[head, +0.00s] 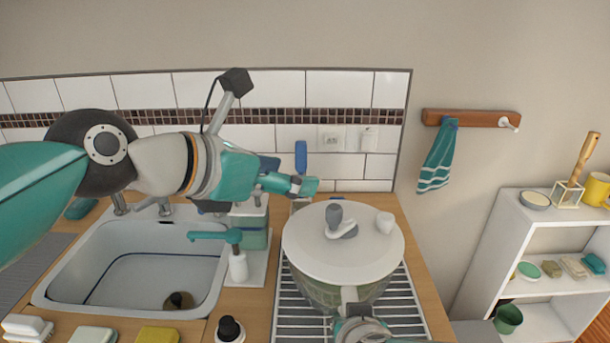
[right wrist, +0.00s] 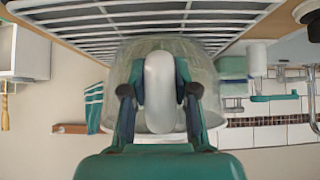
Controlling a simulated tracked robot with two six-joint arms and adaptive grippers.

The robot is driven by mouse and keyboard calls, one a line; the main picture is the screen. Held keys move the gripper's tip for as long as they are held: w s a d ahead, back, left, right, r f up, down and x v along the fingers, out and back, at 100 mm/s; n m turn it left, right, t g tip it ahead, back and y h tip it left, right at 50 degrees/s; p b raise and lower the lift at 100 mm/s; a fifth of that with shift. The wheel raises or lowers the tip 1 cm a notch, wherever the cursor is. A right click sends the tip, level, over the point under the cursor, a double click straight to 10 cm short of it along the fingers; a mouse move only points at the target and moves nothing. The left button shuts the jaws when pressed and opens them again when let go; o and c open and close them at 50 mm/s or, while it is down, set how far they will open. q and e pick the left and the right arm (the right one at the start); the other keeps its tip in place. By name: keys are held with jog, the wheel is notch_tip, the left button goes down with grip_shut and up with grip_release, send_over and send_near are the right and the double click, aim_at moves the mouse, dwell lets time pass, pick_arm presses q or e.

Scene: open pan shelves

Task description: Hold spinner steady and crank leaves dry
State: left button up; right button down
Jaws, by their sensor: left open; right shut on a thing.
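The salad spinner (head: 320,254) has a clear greenish bowl and a white lid, and stands upright on a wire rack. The right wrist view, upside down, shows the handle (right wrist: 159,80) between the fingers. My left gripper (head: 306,186) is open and empty, behind and left of the lid, apart from the crank. Leaves inside cannot be made out clearly.
The wire rack (head: 300,325) lies under the spinner. A dark-capped bottle (head: 229,330) stands in front. A white shelf (head: 500,225) stands right.

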jog(key=shift+s+f, duration=0.1)
jog(key=shift+f, duration=0.1)
jog(key=c, duration=0.8)
grip_release()
jog(key=shift+r, duration=0.1)
jog(key=shift+r, duration=0.1)
